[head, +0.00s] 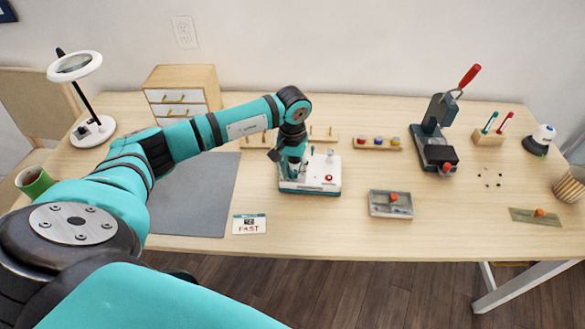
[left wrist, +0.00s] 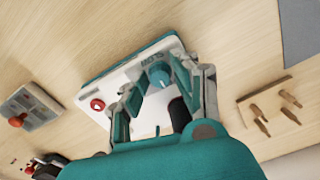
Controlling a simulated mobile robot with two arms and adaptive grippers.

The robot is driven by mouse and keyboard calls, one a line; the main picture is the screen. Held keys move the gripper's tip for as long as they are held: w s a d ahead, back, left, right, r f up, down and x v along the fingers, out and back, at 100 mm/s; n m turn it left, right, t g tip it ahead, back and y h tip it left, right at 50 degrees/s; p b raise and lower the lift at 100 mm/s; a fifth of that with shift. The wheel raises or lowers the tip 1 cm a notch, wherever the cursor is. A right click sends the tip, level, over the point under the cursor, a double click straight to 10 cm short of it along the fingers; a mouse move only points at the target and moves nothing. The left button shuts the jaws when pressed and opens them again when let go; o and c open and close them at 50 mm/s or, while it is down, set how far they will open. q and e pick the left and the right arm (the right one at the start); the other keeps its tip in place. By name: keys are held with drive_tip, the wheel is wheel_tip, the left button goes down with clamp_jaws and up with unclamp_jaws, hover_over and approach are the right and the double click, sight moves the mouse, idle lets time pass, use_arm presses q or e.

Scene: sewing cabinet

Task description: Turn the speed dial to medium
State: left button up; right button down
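The machine is a white-topped box with a teal edge (head: 320,188) in the middle of the table; it also shows in the left wrist view (left wrist: 88,100). Its teal speed dial (left wrist: 159,74) has a light pointer mark, and the word SLOW is printed beside it. In the head view my gripper hides the dial. My left gripper (head: 292,172) is low over the machine's left part. In the left wrist view its fingers (left wrist: 152,80) are apart, one on each side of the dial, with some gap visible. Whether either finger touches it is unclear. My right gripper is out of view.
A red button (head: 329,178) is on the machine's top. A card reading FAST (head: 249,224) lies in front, left of it. A grey mat (head: 195,195) lies left, a grey tray (head: 390,205) right. A peg rack (left wrist: 268,108) and a row of coloured knobs (head: 378,143) stand behind.

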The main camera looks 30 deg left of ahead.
use_arm(q)
clamp_jaws()
drive_tip(key=n+b, duration=0.2)
drive_tip(key=shift+f+n, duration=0.15)
drive_tip(key=shift+n, duration=0.25)
drive_tip(key=n+b, duration=0.2)
drive_tip(key=n, duration=0.2)
drive_tip(key=shift+n, duration=0.3)
drive_tip(key=n+b, duration=0.2)
drive_tip(key=n, duration=0.3)
drive_tip(key=n+b, duration=0.1)
drive_tip(key=n, duration=0.4)
drive_tip(key=shift+n, duration=0.3)
